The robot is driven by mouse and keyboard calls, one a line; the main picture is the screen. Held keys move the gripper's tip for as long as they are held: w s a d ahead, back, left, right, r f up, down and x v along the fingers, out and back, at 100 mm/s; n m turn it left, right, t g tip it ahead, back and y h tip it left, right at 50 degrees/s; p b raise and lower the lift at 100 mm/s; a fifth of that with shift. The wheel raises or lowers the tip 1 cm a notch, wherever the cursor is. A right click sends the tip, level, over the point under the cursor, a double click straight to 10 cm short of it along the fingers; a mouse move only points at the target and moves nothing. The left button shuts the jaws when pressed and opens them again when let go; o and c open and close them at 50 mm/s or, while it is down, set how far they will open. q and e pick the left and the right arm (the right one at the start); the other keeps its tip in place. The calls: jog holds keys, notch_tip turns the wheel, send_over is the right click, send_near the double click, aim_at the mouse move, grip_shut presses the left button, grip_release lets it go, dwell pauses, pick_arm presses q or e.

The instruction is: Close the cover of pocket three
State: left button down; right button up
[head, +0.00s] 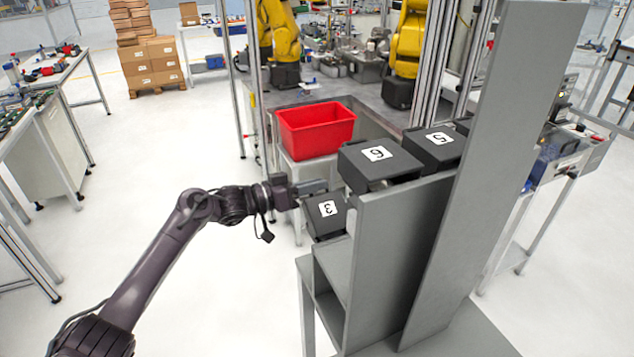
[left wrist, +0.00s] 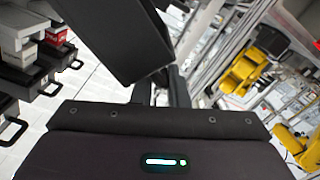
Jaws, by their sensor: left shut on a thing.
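The dark cover of pocket three (head: 326,210), with a white label "3", is at the left side of the grey rack in the head view. It looks tilted, its labelled face toward me. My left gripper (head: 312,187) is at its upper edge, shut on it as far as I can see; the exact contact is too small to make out. In the left wrist view a dark flat panel (left wrist: 118,38) is close in front of my gripper, probably this cover. The fingertips are mostly hidden there. My right gripper is not in view.
Dark pockets labelled "6" (head: 378,158) and "5" (head: 436,146) sit higher and to the right. The grey rack (head: 385,265) has a tall upright panel on its right. A red bin (head: 315,130) stands behind.

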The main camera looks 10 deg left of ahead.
pick_arm(q)
notch_tip(320, 180, down, 7)
jog(key=n+b, duration=0.1)
jog(key=n, duration=0.5)
jog(key=shift+w+a, duration=0.3)
jog(key=shift+w, duration=0.1)
jog(key=shift+s+f, duration=0.1)
jog(key=shift+f, duration=0.15)
jog(key=c, duration=1.6)
grip_release()
jog(key=shift+o, duration=0.3)
jog(key=b+v, duration=0.2)
jog(key=v, duration=0.5)
jog(key=shift+a+r, duration=0.25)
jog(key=shift+a, duration=0.2)
